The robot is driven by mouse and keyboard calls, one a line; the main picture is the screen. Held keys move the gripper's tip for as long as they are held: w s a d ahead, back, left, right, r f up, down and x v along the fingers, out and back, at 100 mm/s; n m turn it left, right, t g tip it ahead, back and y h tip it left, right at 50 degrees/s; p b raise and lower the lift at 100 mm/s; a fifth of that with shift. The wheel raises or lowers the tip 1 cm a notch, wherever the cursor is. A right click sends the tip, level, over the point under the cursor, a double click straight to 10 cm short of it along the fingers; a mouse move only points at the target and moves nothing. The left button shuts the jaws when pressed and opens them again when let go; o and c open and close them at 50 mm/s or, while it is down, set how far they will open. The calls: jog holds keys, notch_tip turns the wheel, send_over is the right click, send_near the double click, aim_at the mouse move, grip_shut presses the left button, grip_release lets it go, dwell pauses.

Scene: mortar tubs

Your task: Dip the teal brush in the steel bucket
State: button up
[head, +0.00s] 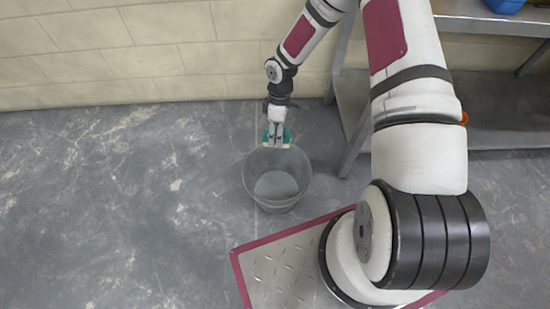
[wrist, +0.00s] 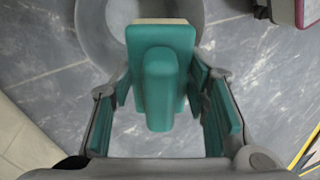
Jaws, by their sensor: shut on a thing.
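My gripper (wrist: 162,100) is shut on the teal brush (wrist: 161,80), holding it between teal-padded fingers. In the head view the brush (head: 284,134) shows as a small teal piece with a pale edge below my gripper (head: 276,127). The steel bucket (head: 252,187) stands upright on the floor. In the head view the brush is at the bucket's far rim. In the wrist view the bucket (wrist: 92,30) is at the top, behind the brush's pale end. I cannot tell how high the brush is above the rim. The bucket's inside looks grey; its contents are unclear.
A metal table (head: 490,18) with a lower shelf (head: 500,125) stands at the right, its leg near the bucket. A blue object (head: 505,5) is on its top. A block wall (head: 120,55) runs behind. The floor (head: 110,210) left of the bucket is clear.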

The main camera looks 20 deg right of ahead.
notch_tip(320, 180, down, 32)
jog(key=n+g+b, duration=0.1)
jog(key=n+b, duration=0.1)
jog(key=b, duration=1.3)
jog(key=shift+s+a+h, duration=0.25)
jog(key=shift+s+h, duration=0.05)
jog(key=shift+r, duration=0.1)
